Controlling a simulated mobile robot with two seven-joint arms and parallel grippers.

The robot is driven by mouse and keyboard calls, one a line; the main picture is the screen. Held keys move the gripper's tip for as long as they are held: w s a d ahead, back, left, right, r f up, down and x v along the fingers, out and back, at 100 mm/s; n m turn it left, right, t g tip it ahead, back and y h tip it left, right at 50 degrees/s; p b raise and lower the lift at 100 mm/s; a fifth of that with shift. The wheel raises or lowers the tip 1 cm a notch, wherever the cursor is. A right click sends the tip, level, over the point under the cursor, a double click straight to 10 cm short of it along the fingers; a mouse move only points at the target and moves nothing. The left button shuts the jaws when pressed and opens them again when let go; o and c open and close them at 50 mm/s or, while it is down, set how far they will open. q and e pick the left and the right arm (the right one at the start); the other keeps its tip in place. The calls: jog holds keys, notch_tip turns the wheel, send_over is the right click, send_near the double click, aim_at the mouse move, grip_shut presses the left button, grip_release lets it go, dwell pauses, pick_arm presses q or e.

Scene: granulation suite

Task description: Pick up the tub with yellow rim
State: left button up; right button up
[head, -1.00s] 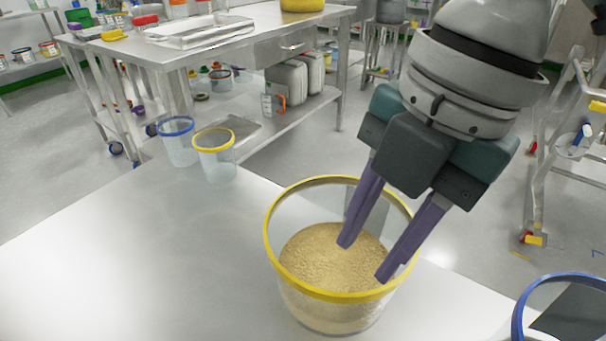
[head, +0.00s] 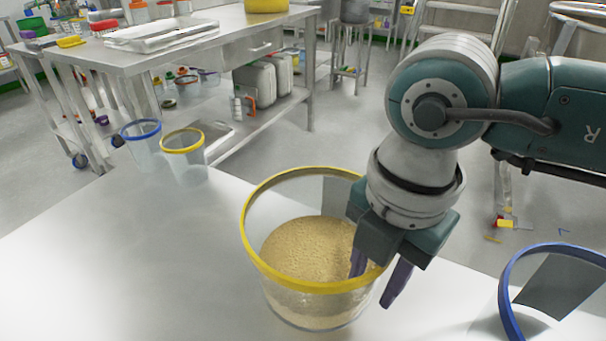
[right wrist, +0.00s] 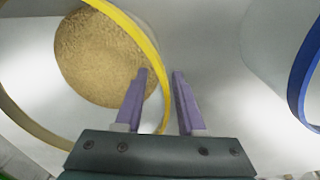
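The large clear tub with yellow rim (head: 258,262) stands upright on the white table, partly filled with tan granules (head: 308,248). It also shows at the left of the right wrist view (right wrist: 139,34). My right gripper (head: 374,284) is over the tub's right side with its fingers apart. One finger is inside the rim and the other outside, with the tub wall between them. In the right wrist view my right gripper (right wrist: 160,72) shows a gap between the fingers, so it is not closed on the wall. My left gripper is not in view.
A large blue-rimmed tub (head: 506,290) stands at the right. A smaller blue-rimmed tub (head: 143,150) and a smaller yellow-rimmed tub (head: 187,163) stand at the table's back left. The white table (head: 120,260) is clear at left. A steel bench (head: 180,45) stands behind.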

jog(key=shift+c, duration=0.4)
grip_shut()
jog(key=shift+r, duration=0.1)
dwell(0.8)
